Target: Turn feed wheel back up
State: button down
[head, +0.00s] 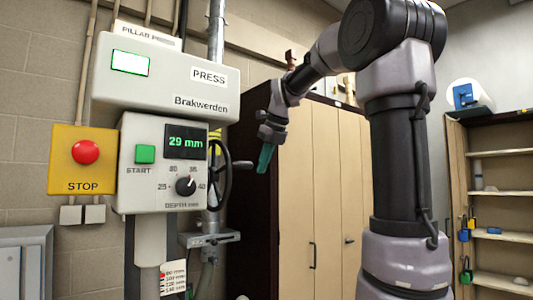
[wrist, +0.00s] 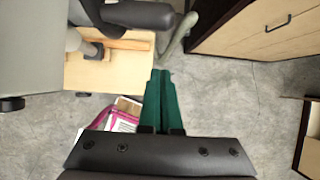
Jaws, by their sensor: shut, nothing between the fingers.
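The feed wheel (head: 228,178) is a dark handwheel on the right side of the grey press head, seen nearly edge-on in the head view. Its crank handle (head: 242,165) sticks out to the right. My gripper (head: 263,165) has green fingers pointing down, just right of the handle in the picture; no contact is clear. In the wrist view my gripper (wrist: 161,76) has its fingers together with nothing between them. A dark curved part (wrist: 140,15) lies beyond it, and I cannot tell whether it is the wheel. The press display (head: 186,142) reads 29 mm.
A depth knob (head: 186,186), green start button (head: 145,154) and red stop button (head: 85,152) face front. A wooden cabinet (head: 300,190) stands behind my gripper. Open shelves (head: 495,235) stand at right. The wrist view shows bare concrete floor (wrist: 235,110).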

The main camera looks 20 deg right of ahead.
jog(key=shift+w+a, duration=0.2)
jog(key=shift+w, duration=0.5)
jog(key=shift+w+a, duration=0.25)
jog(key=shift+w, duration=0.45)
jog(key=shift+w+a, duration=0.2)
jog(key=shift+w, duration=0.5)
jog(key=shift+r, duration=0.1)
jog(key=shift+r+g, duration=0.4)
jog(key=shift+r, duration=0.05)
